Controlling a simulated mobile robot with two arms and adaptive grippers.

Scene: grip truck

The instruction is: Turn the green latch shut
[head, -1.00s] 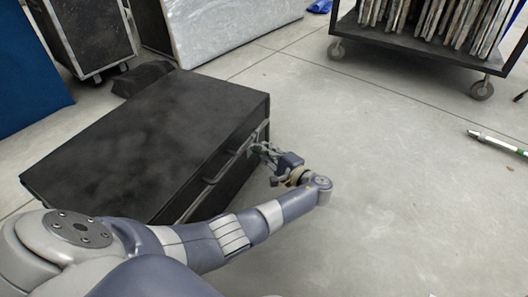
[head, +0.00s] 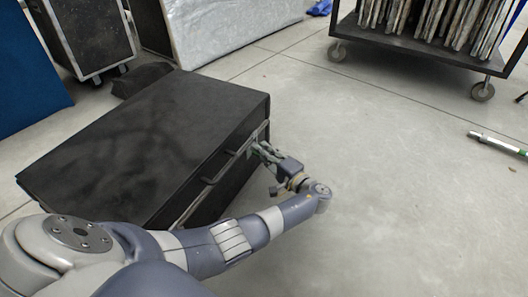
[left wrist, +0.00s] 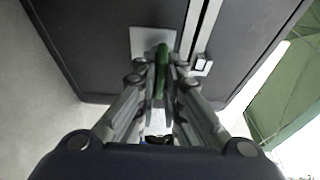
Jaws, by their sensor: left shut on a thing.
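The green latch (left wrist: 161,70) is on the front of a black case, by the seam, in the left wrist view. It stands lengthwise between the two fingers of my left gripper (left wrist: 160,88), which is shut on it. A pale plate shows behind the latch. In the head view my left gripper (head: 262,153) is at the right-hand side of the black case (head: 150,125), and the latch is hidden there by the gripper. My right gripper is not in view.
A black handle (head: 238,152) sticks out of the case's side near my left gripper. A wheeled cart (head: 410,55) with upright panels stands at the back right. A green and white rod (head: 495,142) lies at the right. The floor between is clear.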

